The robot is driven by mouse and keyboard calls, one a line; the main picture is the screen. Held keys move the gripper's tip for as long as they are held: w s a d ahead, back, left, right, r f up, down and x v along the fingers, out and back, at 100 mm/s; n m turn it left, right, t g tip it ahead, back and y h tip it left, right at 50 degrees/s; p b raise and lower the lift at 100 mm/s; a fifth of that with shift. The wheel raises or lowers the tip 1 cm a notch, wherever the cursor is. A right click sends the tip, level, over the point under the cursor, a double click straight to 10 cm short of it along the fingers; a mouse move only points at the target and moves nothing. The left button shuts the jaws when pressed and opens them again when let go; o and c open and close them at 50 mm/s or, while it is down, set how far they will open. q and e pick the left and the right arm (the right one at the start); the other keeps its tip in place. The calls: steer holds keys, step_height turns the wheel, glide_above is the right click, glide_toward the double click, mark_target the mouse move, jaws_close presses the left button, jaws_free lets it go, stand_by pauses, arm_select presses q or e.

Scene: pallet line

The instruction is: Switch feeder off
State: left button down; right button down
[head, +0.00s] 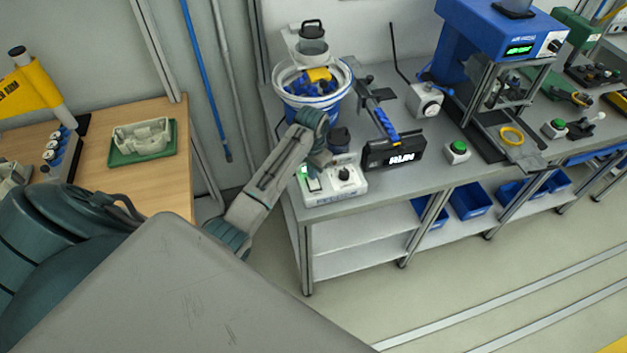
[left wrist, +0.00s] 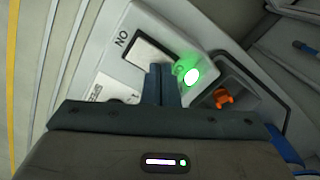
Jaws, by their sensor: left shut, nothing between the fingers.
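The feeder is a white bowl (head: 313,85) with blue parts, at the left end of the grey bench. In front of it is a white control box (head: 350,187) with a rocker switch, a dark knob (head: 345,173) and a glowing green light. In the left wrist view the pale rocker (left wrist: 150,47) has an ON label beside it, and the green lamp (left wrist: 190,75) is lit. My left gripper (head: 318,160) is shut and empty over the box. Its fingertips (left wrist: 163,72) are at the rocker's edge; I cannot tell whether they touch. My right gripper is out of view.
A black display (head: 393,151) reading RUN stands right of the box. A green button box (head: 457,151) and a blue press (head: 495,35) are farther right. A wooden table (head: 160,175) with a green tray is at left. The floor in front is clear.

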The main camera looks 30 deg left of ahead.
arm_select(q)
steer(key=shift+f, duration=0.15)
step_height(320, 180, up, 2)
steer(key=shift+r+p, duration=0.15)
steer(key=shift+p, duration=0.55)
steer(key=shift+r, duration=2.4)
